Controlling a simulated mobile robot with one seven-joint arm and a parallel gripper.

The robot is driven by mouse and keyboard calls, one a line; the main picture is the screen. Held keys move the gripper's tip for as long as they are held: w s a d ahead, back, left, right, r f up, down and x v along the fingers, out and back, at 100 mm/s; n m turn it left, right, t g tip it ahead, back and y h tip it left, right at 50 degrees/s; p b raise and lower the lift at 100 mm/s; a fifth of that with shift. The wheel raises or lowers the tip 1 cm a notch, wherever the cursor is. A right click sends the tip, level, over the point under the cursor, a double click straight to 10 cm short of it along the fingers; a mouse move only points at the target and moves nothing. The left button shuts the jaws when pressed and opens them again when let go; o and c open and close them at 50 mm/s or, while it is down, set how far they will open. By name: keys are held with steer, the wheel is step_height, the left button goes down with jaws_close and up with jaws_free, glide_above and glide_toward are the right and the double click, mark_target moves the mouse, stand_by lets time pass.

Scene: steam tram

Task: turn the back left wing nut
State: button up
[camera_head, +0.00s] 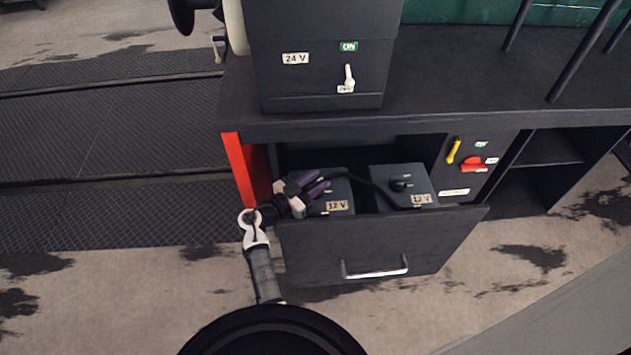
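The open drawer (345,250) holds two grey batteries marked 12 V, a left battery (338,195) and a right battery (418,186). My gripper (322,182) reaches in from the left, over the back left part of the left battery. Its two purple fingers point right and lie close together. I cannot tell whether they are apart or closed on something. The back left wing nut cannot be made out; the fingers cover that part of the battery. A dark knob-like terminal (399,185) shows on the right battery.
A black cable (366,184) runs between the batteries. The bench top (450,85) overhangs the drawer's back, with a 24 V switch box (322,50) on it. A red post (243,170) stands left of my gripper. A panel with a red switch (472,164) is at right.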

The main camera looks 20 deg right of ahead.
jaws_close()
steer(key=g+b, duration=0.1)
steer(key=b, duration=0.1)
steer(key=shift+f+m+b, duration=0.3)
steer(key=m+g+b, duration=0.2)
steer(key=g+b, duration=0.1)
steer(key=b, duration=0.3)
steer(key=shift+g+h, duration=0.3)
steer(key=shift+h, duration=0.1)
steer(key=m+g+b, duration=0.2)
steer(key=b, duration=0.2)
steer(key=shift+r+m+g+b, duration=0.3)
steer(key=shift+m+g+b, duration=0.2)
steer(key=shift+g+b, duration=0.45)
steer(key=shift+o, duration=0.7)
jaws_free()
steer(key=shift+r+p, duration=0.1)
steer(key=shift+p, duration=0.6)
